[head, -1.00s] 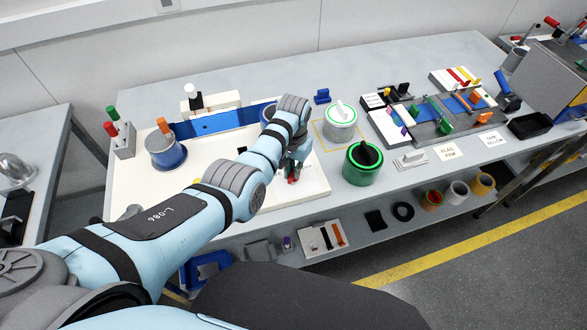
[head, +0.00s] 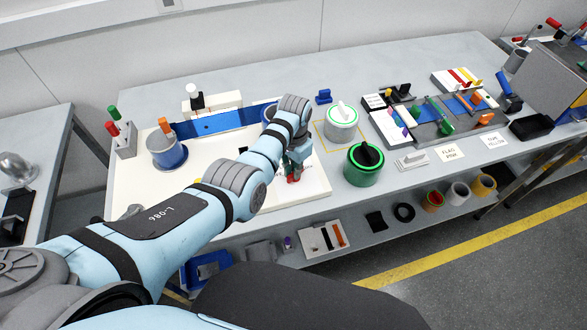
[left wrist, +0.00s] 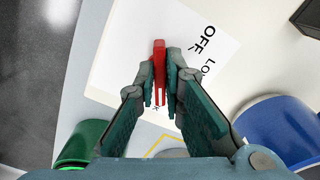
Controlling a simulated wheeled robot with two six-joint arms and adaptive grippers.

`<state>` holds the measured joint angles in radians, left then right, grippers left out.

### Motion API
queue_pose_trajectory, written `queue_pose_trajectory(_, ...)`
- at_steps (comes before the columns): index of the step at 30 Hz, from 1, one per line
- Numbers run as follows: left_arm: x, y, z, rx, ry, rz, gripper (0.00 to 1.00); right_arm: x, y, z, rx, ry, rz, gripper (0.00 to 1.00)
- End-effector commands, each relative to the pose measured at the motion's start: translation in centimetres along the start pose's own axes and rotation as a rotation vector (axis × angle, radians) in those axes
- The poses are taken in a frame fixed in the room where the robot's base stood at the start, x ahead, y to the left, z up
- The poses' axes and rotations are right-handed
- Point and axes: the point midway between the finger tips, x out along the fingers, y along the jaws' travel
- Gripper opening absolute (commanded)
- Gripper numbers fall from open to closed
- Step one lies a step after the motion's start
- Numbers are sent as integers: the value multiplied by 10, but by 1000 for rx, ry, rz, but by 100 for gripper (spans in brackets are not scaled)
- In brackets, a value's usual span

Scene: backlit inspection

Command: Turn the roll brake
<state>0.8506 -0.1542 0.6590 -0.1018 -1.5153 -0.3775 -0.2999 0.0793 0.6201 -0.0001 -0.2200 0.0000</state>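A red lever (left wrist: 159,66), apparently the roll brake's handle, stands over a white plate (left wrist: 118,52) in the left wrist view. Black lettering beside it reads "OFF" and "LO…", the rest being covered. My left gripper (left wrist: 160,72) has a fingertip against each side of the lever and looks shut on it. In the head view my left gripper (head: 293,170) is low over the right part of the white board (head: 315,190), with a little red showing at its fingers. My forearm hides much of the board. My right gripper is not in view.
A green canister with a black knob (head: 363,166) and a grey canister with a white handle (head: 340,122) stand just right of the gripper. A blue pot (head: 166,152) and a block with red and green handles (head: 121,140) are at the board's left.

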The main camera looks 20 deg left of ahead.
Motion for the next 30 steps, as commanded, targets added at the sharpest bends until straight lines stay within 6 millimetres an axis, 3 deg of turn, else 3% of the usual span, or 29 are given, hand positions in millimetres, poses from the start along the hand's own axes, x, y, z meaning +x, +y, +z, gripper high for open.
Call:
queue_pose_trajectory(1, 0, 0, 0, 1, 2, 1, 17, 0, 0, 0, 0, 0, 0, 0)
queue_pose_trajectory(3, 0, 0, 0, 0, 1, 0, 28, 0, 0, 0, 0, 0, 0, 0)
queue_pose_trajectory(14, -5, 0, 0, -1, 2, 0, 29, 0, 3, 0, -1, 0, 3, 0)
queue_pose_trajectory(17, -21, 0, -1, -1, 4, -1, 29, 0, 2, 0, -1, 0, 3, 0)
queue_pose_trajectory(24, -88, 0, -2, -1, 4, -2, 29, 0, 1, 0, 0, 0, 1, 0)
queue_pose_trajectory(30, -118, 0, -1, -1, 1, 0, 29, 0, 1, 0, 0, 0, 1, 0)
